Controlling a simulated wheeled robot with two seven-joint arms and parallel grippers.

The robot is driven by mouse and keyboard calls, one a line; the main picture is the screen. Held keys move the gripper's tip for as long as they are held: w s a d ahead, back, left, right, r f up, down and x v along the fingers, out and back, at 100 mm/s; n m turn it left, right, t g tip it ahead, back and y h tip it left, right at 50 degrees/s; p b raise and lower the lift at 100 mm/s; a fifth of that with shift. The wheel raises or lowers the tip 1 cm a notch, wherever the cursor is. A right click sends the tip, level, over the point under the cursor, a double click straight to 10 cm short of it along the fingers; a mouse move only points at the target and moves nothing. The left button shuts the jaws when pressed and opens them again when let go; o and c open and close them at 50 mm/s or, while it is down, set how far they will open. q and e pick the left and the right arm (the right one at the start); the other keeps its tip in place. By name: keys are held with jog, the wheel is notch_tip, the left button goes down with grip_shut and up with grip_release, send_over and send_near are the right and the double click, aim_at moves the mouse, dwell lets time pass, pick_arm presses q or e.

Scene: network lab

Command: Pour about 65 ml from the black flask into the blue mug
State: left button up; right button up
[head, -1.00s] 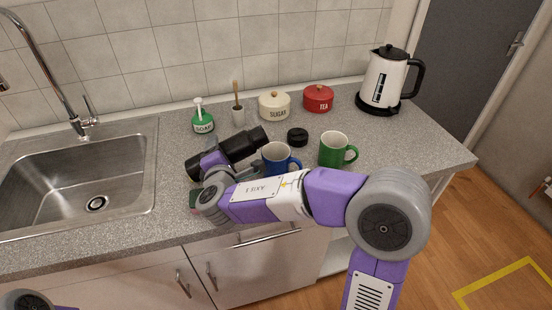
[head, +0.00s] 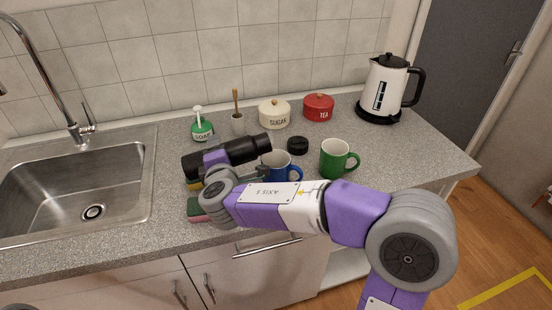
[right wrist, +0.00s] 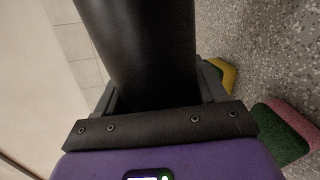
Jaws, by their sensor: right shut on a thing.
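The black flask (head: 248,148) lies almost level in the air, its base to the left and its mouth end to the right. My right gripper (right wrist: 155,92) is shut around the flask's body, and the flask fills the space between the fingers in the right wrist view. The blue mug (head: 284,170) stands upright on the counter, its front partly hidden by my right arm. The flask's mouth end is just above and behind the mug's left rim in the head view. No stream of liquid shows, and the inside of the mug cannot be made out. My left gripper is out of view.
A green mug (head: 335,158) stands close right of the blue mug. A black cap (head: 297,145) lies behind them. Soap (head: 202,127), sugar (head: 273,115) and tea pots (head: 318,107) and a kettle (head: 384,88) line the back. A sponge (head: 196,208) lies near the front edge.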

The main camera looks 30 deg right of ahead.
jog(key=shift+a+r, duration=0.15)
jog(key=shift+a, duration=0.05)
dwell(0.7)
jog(key=shift+r+m, duration=0.1)
jog(key=shift+m, duration=0.3)
dwell(1.3)
jog(key=shift+w+a+f+n, duration=0.1)
jog(key=shift+a+f+n, duration=0.05)
jog(key=shift+f+n, duration=0.3)
jog(key=shift+a+f+n+p, duration=0.25)
jog(key=shift+f+n+p, duration=0.2)
jog(key=shift+n+p, duration=0.15)
jog(key=shift+w+f+h, duration=0.15)
jog(key=shift+h, duration=0.25)
jog(key=shift+d+n+p, duration=0.1)
jog(key=shift+n+p, duration=0.15)
jog(key=shift+p, duration=0.35)
jog(key=shift+d+n+p, duration=0.1)
jog(key=shift+n+p, duration=0.3)
jog(key=shift+p, duration=0.2)
jog(key=shift+f+h, duration=0.15)
jog(key=shift+h, duration=0.15)
